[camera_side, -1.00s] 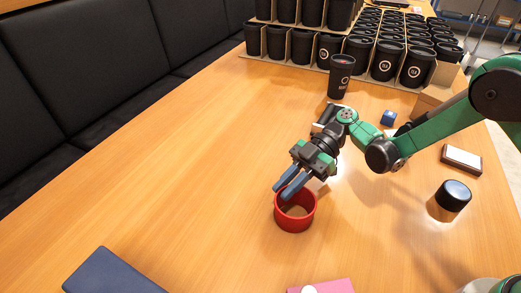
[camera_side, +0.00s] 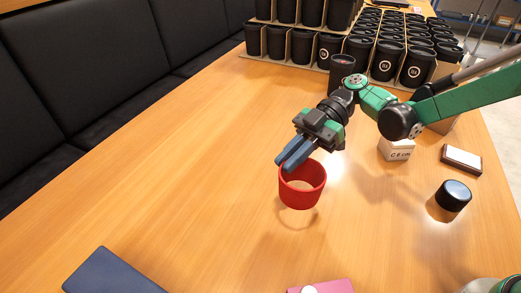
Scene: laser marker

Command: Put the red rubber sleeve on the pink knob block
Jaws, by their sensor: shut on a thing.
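The red rubber sleeve (camera_side: 301,193) is an open ring in the middle of the view, held upright above the table with its shadow below it. My gripper (camera_side: 292,163) is shut on the far left part of its rim, with the blue fingers pointing down and left. The pink knob block (camera_side: 330,287) lies at the bottom edge of the view, partly cut off, with a pale round knob (camera_side: 310,290) on it. The sleeve is apart from the block, farther back on the table.
A dark blue flat thing (camera_side: 108,275) lies at the bottom left. A black round lid-like piece (camera_side: 453,195), a framed white card (camera_side: 461,159) and a white box (camera_side: 397,150) are at the right. Several black cups (camera_side: 385,60) stand at the back. The table's left and middle are clear.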

